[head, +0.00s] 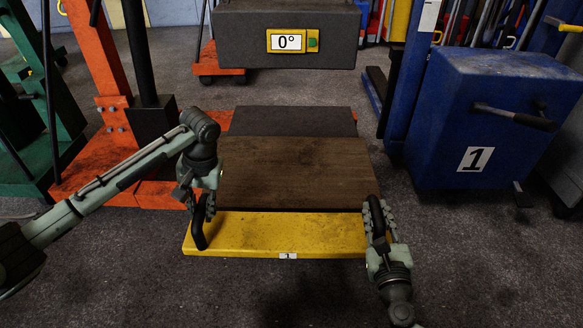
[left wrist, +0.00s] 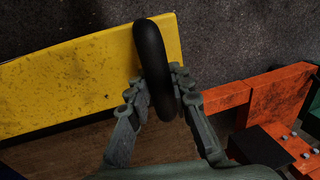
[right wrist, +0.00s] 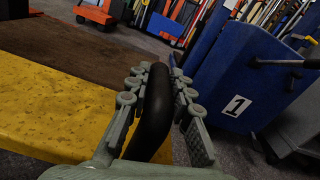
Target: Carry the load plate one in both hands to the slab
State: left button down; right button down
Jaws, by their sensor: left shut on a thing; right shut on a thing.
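The yellow load plate (head: 280,235) has a black handle at each end and a small "1" label on its front edge. My left gripper (head: 203,210) is shut on its left black handle (left wrist: 152,70). My right gripper (head: 375,218) is shut on its right black handle (right wrist: 153,115). The plate looks roughly level, but its height above the floor is hard to tell. Just behind it in the head view is a flat slab with a brown wooden top (head: 295,170) and a dark grey part (head: 290,120) farther back.
An orange jack frame (head: 100,170) stands at the left. A dark block with a "0°" display (head: 290,41) hangs above the far end. A blue cabinet marked "1" (head: 475,125) with a lever stands at the right. The grey floor (head: 290,295) in front is clear.

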aim_at(292, 174)
jog(key=i, duration=0.95)
